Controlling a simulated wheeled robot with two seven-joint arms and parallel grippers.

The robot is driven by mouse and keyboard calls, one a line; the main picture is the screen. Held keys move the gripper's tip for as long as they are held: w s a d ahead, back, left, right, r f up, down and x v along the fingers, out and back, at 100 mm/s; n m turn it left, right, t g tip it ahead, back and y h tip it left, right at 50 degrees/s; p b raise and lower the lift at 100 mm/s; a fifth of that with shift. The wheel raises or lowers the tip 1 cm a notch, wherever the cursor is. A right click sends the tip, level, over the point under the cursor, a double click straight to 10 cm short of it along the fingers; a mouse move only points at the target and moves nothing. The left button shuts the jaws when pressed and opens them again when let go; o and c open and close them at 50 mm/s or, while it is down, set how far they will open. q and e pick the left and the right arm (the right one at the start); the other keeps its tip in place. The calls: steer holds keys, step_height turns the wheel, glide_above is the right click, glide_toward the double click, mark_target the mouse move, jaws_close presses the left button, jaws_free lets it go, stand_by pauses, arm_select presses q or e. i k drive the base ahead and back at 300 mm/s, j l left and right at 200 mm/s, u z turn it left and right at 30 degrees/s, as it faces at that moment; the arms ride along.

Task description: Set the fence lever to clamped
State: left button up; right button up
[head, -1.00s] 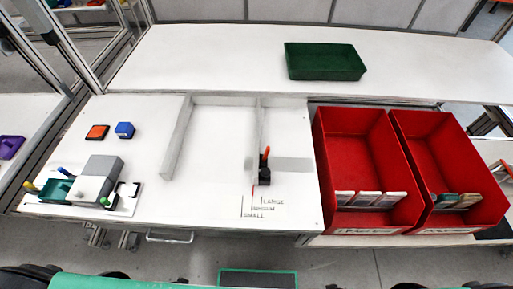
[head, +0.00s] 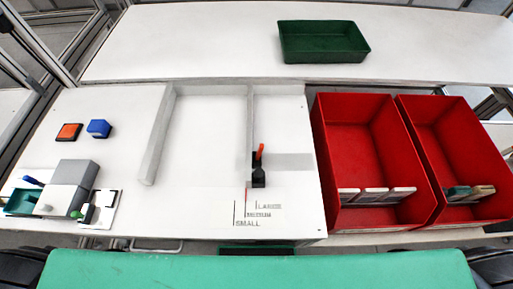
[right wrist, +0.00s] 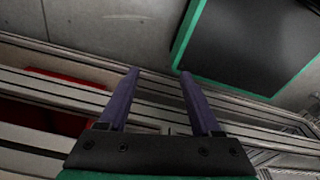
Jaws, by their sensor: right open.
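The fence lever (head: 259,153) has an orange handle on a black base (head: 258,178). It stands at the lower end of the right-hand rail of the pale fence (head: 250,120) on the white table. The handle points up and away in the head view. A short red line lies just below the base, beside the marks LARGE, MEDIUM and SMALL (head: 258,214). My right gripper (right wrist: 158,72) shows in the right wrist view, open and empty, with nothing between its fingers and away from the lever. My left gripper is not in view.
Two red bins (head: 318,150) with several parts stand right of the fence. A green tray (head: 325,54) sits on the back shelf. An orange block (head: 69,132), a blue block (head: 99,128) and a grey fixture (head: 72,185) stand at left. The table around the lever is clear.

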mark_target(261, 149)
steer(key=k+j+u, duration=0.1)
steer(key=k+j, duration=0.15)
steer(key=k+j+u, duration=0.1)
steer(key=k+j, duration=0.15)
steer(key=j, duration=0.15)
steer(key=k+j+u, duration=0.1)
steer(key=k+j, duration=0.15)
steer(key=k+j+u, duration=0.1)
steer(key=j, duration=0.4)
steer(key=k+j+u, duration=0.1)
steer(key=k+j, duration=0.25)
steer(key=k+j+u, duration=0.1)
steer(key=j, duration=0.35)
steer(key=k, duration=0.05)
